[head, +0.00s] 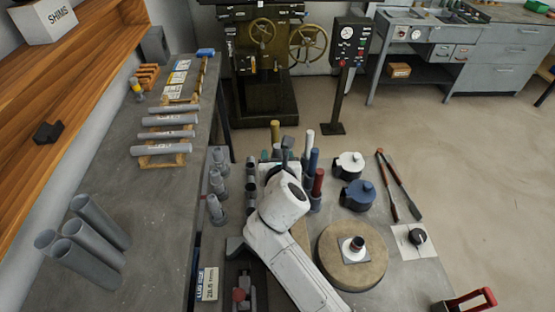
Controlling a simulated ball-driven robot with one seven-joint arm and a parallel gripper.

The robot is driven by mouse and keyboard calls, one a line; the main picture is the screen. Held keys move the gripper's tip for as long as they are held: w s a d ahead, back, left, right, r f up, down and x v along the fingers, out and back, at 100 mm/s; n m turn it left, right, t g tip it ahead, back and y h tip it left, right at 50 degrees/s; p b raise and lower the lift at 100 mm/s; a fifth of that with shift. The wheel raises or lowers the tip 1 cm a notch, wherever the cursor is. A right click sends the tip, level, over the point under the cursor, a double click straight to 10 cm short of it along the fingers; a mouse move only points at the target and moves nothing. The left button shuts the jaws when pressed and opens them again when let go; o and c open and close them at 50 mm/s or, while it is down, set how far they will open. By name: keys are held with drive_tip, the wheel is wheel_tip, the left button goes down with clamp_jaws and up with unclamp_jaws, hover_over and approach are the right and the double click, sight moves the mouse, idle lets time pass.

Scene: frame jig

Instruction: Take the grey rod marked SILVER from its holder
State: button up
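Several upright coloured rods stand in a cluster in the middle of the near table: a yellow rod (275,132), a white rod (309,143), a blue rod (313,161) and a red rod (318,183). A grey upright piece (287,146) shows among them, just beyond my white wrist; I cannot tell whether it is the SILVER rod or part of my gripper. No SILVER marking is readable. My gripper (286,163) is at this cluster, mostly hidden behind my wrist, so its fingers and any hold are unclear. The rod holders are largely hidden too.
Grey tubes (162,149) lie on wooden cradles on the left bench; open grey pipes (92,238) stand nearer. Grey fittings (217,183) stand left.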

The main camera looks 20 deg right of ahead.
drive_tip(key=shift+c, duration=0.2)
clamp_jaws()
